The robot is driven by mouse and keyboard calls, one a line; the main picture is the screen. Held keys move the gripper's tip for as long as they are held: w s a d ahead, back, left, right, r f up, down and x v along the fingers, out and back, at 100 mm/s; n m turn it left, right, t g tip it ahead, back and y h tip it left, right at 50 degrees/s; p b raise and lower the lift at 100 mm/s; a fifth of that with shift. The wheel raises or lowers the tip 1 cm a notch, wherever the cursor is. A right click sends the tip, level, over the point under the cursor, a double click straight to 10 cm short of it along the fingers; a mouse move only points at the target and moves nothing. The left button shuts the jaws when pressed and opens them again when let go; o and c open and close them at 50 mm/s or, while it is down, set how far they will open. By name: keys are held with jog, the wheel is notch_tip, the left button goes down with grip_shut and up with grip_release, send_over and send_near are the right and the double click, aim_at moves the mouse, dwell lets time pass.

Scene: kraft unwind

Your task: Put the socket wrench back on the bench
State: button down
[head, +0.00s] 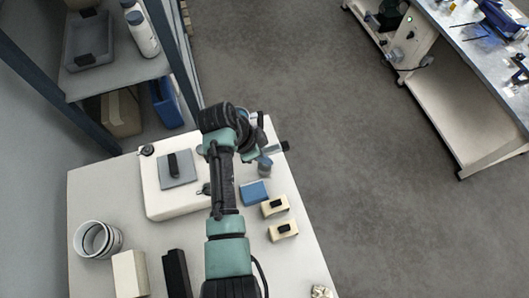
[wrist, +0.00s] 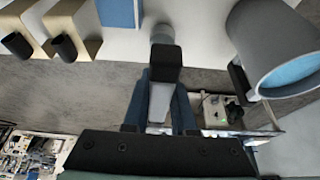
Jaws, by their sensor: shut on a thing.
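My gripper (wrist: 160,98) is shut on a pale grey bar with a black block at one end, which I take to be the socket wrench (wrist: 160,103). In the wrist view, the bluish fingers lie on either side of it and the black end points up the picture. In the head view, my gripper (head: 268,144) is at the far right edge of the near table (head: 100,190), mostly hidden by my arm. Another bench (head: 468,40), with tools on it, stands across the floor at upper right.
A grey mug with a blue inside (wrist: 283,50) stands close beside my gripper. A small grey cylinder (head: 264,165), a blue box (head: 255,192) and two cream boxes (head: 283,230) are near the table edge. A shelf unit (head: 115,75) is at left. Open floor lies between the benches.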

jog(key=shift+f, duration=0.3)
jog(key=shift+f, duration=0.15)
jog(key=c, duration=0.7)
grip_release()
